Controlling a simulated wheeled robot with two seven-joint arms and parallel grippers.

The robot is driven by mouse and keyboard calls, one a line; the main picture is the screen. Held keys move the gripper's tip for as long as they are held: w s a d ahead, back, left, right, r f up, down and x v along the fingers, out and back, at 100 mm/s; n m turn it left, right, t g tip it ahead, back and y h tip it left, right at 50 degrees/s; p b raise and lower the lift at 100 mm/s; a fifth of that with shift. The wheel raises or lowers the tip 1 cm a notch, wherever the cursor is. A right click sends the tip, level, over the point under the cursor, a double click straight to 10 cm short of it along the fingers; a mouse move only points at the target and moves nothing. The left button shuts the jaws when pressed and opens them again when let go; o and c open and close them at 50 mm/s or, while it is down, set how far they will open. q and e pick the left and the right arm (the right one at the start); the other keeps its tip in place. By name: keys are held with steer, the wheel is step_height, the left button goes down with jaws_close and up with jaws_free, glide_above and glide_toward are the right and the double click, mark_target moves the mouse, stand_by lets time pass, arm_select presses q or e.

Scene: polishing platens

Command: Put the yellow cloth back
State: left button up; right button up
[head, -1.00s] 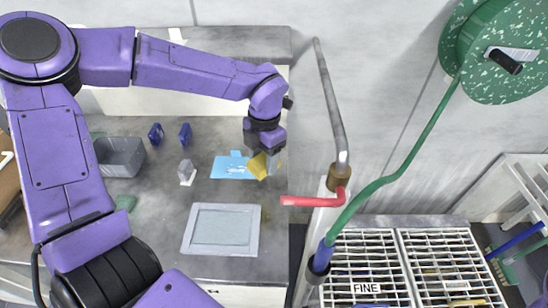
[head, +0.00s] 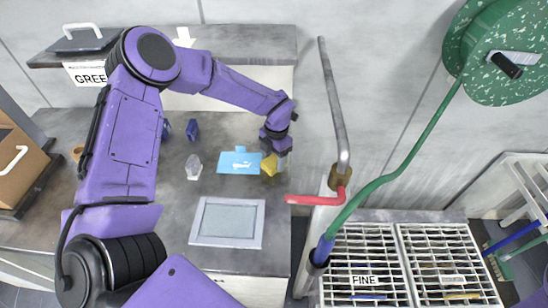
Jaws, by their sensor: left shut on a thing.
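The yellow cloth (head: 269,165) is a small bunched piece in the head view, just right of a light blue mat (head: 239,168) with a white picture on it. My left gripper (head: 275,156) points down and is shut on the cloth, over the right part of the grey counter (head: 180,215). I cannot tell whether the cloth touches the counter. The blue mat shows more fully, with the cloth beside its right edge. My right gripper is not in view.
A grey framed plate (head: 227,222) lies in front of the mat. A clear faceted object (head: 194,167) and a blue item (head: 192,130) stand left of it. A red-handled pipe (head: 318,199) rises at the right, beside grated racks (head: 368,250).

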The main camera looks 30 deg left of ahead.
mark_target(276, 159)
arm_select(q)
steer(key=shift+s+f+b, duration=0.15)
steer(key=shift+f+b, duration=0.15)
steer(key=shift+f, duration=0.1)
steer(key=o, duration=1.4)
steer(key=shift+r, duration=0.1)
steer(key=shift+r+p, duration=0.25)
steer(key=shift+p, duration=0.05)
step_height(276, 159, up, 12)
steer(key=b, duration=0.2)
steer(key=shift+w+r, duration=0.25)
steer(key=shift+w, duration=0.2)
